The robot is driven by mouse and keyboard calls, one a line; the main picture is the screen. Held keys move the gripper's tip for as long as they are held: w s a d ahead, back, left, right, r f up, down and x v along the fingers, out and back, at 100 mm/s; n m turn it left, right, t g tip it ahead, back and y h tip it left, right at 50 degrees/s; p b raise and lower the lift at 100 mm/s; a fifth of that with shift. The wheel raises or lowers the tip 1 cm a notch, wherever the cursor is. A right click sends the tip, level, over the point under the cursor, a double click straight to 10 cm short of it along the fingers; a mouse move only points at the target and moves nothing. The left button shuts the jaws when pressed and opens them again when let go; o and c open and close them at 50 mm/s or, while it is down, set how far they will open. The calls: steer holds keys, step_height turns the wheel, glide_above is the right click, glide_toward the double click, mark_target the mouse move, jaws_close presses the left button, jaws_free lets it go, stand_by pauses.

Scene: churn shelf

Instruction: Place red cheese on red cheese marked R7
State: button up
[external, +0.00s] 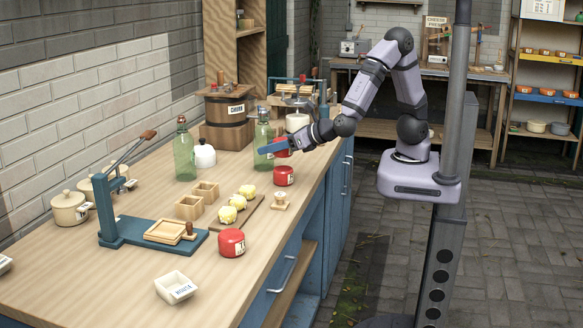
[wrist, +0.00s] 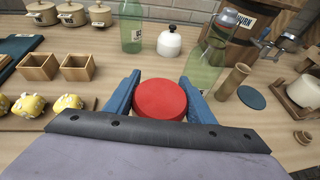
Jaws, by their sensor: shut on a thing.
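My gripper (external: 272,147) has blue fingers shut on a red cheese (external: 282,148). In the wrist view the held cheese (wrist: 160,98) sits between both fingers, its round red top facing up. A second red cheese (external: 284,176) with a white label stands on the bench just below the held one, with a small gap showing between them in the external view. The wrist view hides it. A third red cheese (external: 231,243) with a white label stands nearer the front edge. I cannot read the label marks for certain.
A green bottle (external: 263,145) stands close behind my gripper, with another (external: 184,150) further left. Yellow lumps (external: 238,202) lie on a board, beside small wooden boxes (external: 188,207). A blue press (external: 112,225) stands at left. A white kettle-like pot (wrist: 169,41) is behind.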

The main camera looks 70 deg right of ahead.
mark_target(292, 153)
steer(key=shift+f, duration=2.15)
steer(key=shift+f+b, duration=0.15)
steer(key=shift+b, duration=0.2)
steer(key=o, duration=1.2)
steer(key=shift+c, duration=0.2)
steer(key=shift+r, duration=0.2)
steer(key=v, duration=1.2)
steer(key=shift+f, duration=0.1)
steer(key=shift+p, duration=0.3)
